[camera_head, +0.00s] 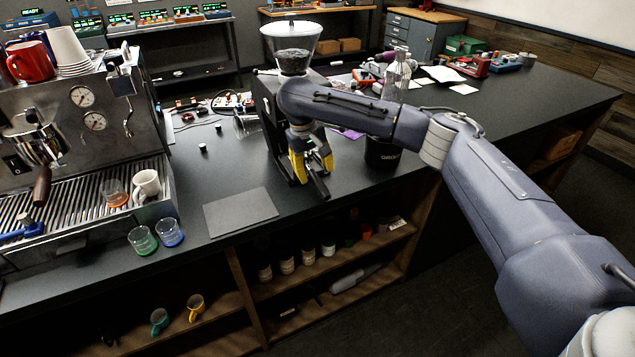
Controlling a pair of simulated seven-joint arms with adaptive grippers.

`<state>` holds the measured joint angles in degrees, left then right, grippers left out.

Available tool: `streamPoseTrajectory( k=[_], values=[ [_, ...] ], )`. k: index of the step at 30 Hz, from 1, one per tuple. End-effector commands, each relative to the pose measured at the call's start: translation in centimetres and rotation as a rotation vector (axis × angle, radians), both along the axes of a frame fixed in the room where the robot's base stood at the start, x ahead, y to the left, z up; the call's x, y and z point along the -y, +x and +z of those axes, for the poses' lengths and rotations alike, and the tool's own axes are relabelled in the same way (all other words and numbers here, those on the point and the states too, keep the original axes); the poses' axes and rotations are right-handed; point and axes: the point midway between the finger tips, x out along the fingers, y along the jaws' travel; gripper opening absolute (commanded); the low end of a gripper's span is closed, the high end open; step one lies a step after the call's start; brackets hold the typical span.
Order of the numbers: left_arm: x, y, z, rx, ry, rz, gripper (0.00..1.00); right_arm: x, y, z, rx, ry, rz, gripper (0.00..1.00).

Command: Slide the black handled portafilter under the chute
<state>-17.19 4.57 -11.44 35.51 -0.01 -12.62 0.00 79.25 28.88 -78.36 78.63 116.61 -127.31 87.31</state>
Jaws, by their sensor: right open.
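The grinder, with its clear hopper (291,48), stands at the middle of the counter. My right arm crosses in front of it and hides its chute. The black handle of the portafilter (319,188) points toward the counter's front edge, just below my right gripper. The portafilter's basket is hidden behind the gripper, so I cannot tell whether it sits under the chute. My right gripper (312,162), with yellow parts, is open and points down at the handle. I cannot tell whether its fingers touch the handle. My left gripper is not in view.
A dark mat (241,211) lies left of the grinder. The espresso machine (95,110) stands at the left, with two glasses (156,235) in front. A black bin marked GRO (381,153) stands right of the gripper.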

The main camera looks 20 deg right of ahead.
Motion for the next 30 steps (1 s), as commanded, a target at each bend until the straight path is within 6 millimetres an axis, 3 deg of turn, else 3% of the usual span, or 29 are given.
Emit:
streamPoseTrajectory(
  k=[4,12,28,30],
  values=[
    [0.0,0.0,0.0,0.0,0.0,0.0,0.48,0.4,0.0,-2.2,-0.003,0.002,-0.002,0.53],
    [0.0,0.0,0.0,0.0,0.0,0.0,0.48,0.8,0.1,-4.5,-0.001,0.001,0.0,0.53],
    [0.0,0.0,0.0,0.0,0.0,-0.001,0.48,1.0,0.1,-5.1,0.0,0.001,0.0,0.55],
    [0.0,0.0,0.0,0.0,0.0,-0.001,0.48,1.0,0.1,-5.1,0.0,0.001,0.0,0.47]
  ],
)
